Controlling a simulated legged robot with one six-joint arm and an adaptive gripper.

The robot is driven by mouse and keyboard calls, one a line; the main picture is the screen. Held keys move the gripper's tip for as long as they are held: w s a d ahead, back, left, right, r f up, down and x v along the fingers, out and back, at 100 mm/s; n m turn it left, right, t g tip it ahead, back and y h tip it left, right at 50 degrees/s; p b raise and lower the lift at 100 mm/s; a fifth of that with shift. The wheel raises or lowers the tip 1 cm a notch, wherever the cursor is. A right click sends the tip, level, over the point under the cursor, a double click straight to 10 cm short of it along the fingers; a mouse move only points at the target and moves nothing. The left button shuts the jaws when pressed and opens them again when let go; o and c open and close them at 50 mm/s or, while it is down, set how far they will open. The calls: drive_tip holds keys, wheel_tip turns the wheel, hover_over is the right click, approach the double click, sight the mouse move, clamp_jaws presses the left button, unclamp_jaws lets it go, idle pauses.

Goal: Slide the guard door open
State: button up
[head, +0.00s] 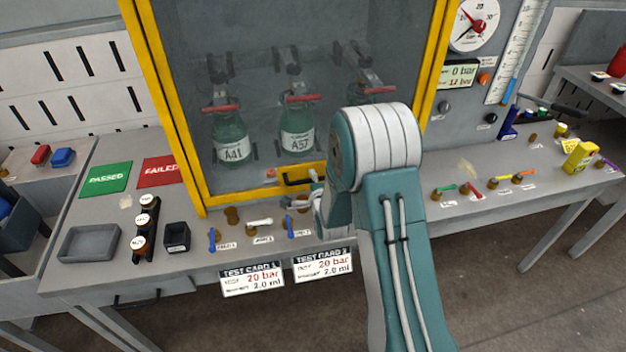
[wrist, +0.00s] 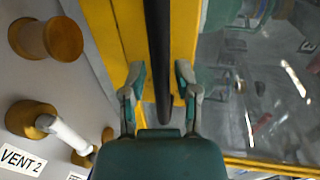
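The guard door (head: 290,75) is a clear pane in a yellow frame at the back middle of the bench in the head view. It is down in front of the hanging bottles. A black bar handle (head: 299,181) sits on its lower yellow rail. In the wrist view the handle (wrist: 158,45) runs lengthwise between the two fingers of my gripper (wrist: 160,82). The fingers stand apart, one on each side of the bar, with narrow gaps visible. In the head view my gripper (head: 314,203) is just below the handle and partly hidden by my arm.
Green bottles (head: 231,138) hang behind the pane. Brass valves with blue and white levers (head: 290,226) line the bench below the door. A yellow post (head: 438,70) stands right of the pane. Test cards (head: 322,264) hang on the bench front. A tray (head: 89,243) lies at left.

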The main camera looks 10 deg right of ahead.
drive_tip(key=shift+a, duration=0.1)
clamp_jaws()
wheel_tip(320, 180, up, 53)
drive_tip(key=shift+r, duration=0.15)
idle(0.8)
drive_tip(key=o, duration=0.6)
unclamp_jaws()
drive_tip(key=shift+a, duration=0.1)
drive_tip(key=shift+c, duration=0.2)
drive_tip(key=v, duration=1.1)
drive_tip(key=shift+s, duration=0.4)
